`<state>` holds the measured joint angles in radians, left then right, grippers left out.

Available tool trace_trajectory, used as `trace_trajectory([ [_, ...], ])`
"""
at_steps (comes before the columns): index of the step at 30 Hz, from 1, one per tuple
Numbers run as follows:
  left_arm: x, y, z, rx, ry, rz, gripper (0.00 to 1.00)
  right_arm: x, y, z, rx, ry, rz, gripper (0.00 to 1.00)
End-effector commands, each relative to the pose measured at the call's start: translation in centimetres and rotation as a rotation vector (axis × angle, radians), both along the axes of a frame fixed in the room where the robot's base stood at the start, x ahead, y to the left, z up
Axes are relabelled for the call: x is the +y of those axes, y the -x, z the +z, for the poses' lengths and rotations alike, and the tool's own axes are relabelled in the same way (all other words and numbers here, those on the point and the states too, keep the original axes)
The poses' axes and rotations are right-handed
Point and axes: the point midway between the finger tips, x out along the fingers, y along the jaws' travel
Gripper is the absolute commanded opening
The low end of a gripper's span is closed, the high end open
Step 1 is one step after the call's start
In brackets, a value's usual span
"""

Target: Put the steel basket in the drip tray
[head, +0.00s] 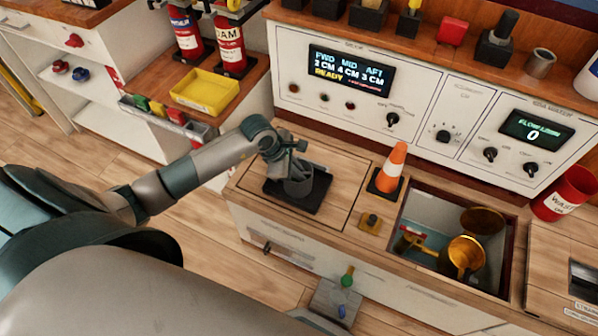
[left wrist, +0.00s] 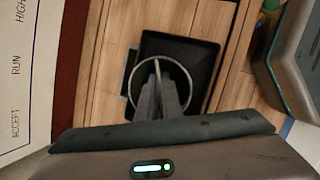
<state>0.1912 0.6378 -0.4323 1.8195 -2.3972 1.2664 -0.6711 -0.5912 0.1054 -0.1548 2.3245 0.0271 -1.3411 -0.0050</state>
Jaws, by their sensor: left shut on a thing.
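The steel basket (head: 299,187) is a small grey cup-like thing with a round rim. It is over the black square drip tray (head: 318,200) on the wooden counter. My left gripper (head: 288,165) comes down onto the basket from the left. In the left wrist view the shut fingers (left wrist: 158,75) are at the basket's round rim (left wrist: 188,72), which lies over the dark tray (left wrist: 205,60), towards its left side. I cannot tell whether the basket's bottom touches the tray. My right gripper is not in view.
An orange cone (head: 393,165) and a small yellow block (head: 370,222) stand right of the tray. Beyond them is an open sink (head: 428,208) with brass pots (head: 463,255). The control panel (head: 345,80) rises behind. A yellow bin (head: 205,92) is on the left shelf.

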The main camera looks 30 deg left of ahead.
Motion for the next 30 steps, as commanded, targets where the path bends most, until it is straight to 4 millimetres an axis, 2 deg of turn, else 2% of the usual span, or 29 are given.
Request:
trace_trajectory([
  [10,0.0,-0.1,-0.2,-0.002,0.000,0.001,0.00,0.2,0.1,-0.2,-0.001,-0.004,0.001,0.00],
  [12,0.0,0.0,-0.1,-0.001,0.000,0.000,0.22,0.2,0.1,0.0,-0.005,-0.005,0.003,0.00],
  [13,0.0,0.0,-0.1,-0.001,0.000,0.000,0.25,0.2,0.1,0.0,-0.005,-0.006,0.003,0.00],
  [23,0.0,0.0,0.1,-0.001,0.000,0.000,0.25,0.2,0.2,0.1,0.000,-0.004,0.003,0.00],
  [30,0.6,0.6,1.9,-0.002,-0.002,0.000,0.25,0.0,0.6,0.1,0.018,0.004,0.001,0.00],
])
